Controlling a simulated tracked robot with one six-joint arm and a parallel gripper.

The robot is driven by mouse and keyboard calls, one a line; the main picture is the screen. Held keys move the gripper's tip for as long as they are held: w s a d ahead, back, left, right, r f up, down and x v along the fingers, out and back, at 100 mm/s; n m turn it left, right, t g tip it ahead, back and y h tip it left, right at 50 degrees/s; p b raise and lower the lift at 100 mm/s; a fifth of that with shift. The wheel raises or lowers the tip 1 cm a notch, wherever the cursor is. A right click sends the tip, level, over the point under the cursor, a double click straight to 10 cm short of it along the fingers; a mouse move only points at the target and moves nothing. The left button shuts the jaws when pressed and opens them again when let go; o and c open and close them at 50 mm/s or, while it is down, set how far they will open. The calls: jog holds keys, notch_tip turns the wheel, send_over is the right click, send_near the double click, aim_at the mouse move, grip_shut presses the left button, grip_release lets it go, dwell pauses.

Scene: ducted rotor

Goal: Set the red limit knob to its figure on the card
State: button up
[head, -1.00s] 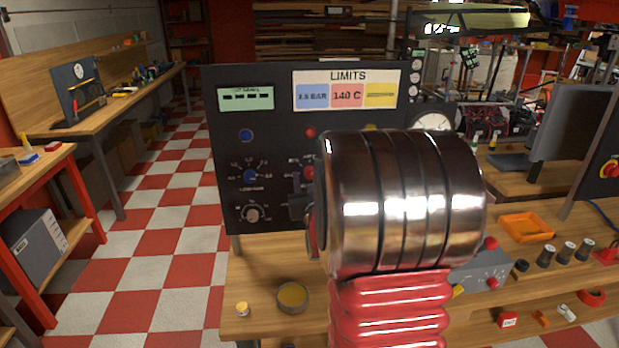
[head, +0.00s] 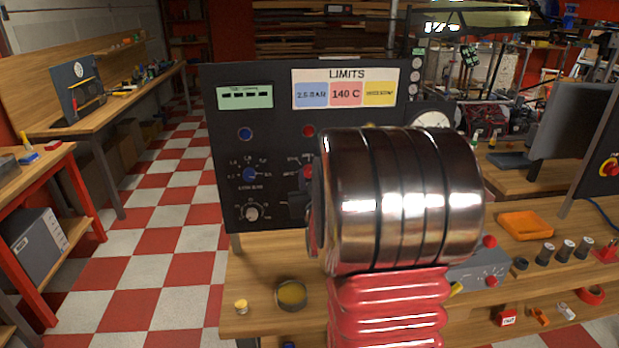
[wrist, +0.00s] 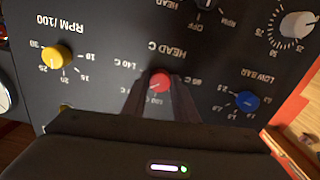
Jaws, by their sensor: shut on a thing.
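The red limit knob (wrist: 158,82), labelled HEAD C, sits on the dark panel between the fingers of my gripper (wrist: 158,90) in the wrist view. The gripper is shut on it. The wrist picture shows the panel upside down; 140 C is printed left of the knob, with other temperature marks right of and below it. The knob's pointer is too small to read surely. In the head view the LIMITS card (head: 345,75) shows 140 C on its red field. The knob (head: 307,172) shows partly there beside my arm, which hides the gripper.
The blue knob (wrist: 246,102) is right of the gripper and the yellow knob (wrist: 57,57) is left of it. A grey knob (wrist: 297,25) is at the upper right. A round tin (head: 291,294) and a small yellow piece (head: 241,306) stand on the bench before the panel.

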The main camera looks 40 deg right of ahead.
jog(key=shift+w+a, duration=0.1)
jog(key=m, duration=0.9)
jog(key=shift+m, duration=0.3)
dwell(0.4)
jog(key=o, duration=1.1)
jog(key=shift+c, duration=0.2)
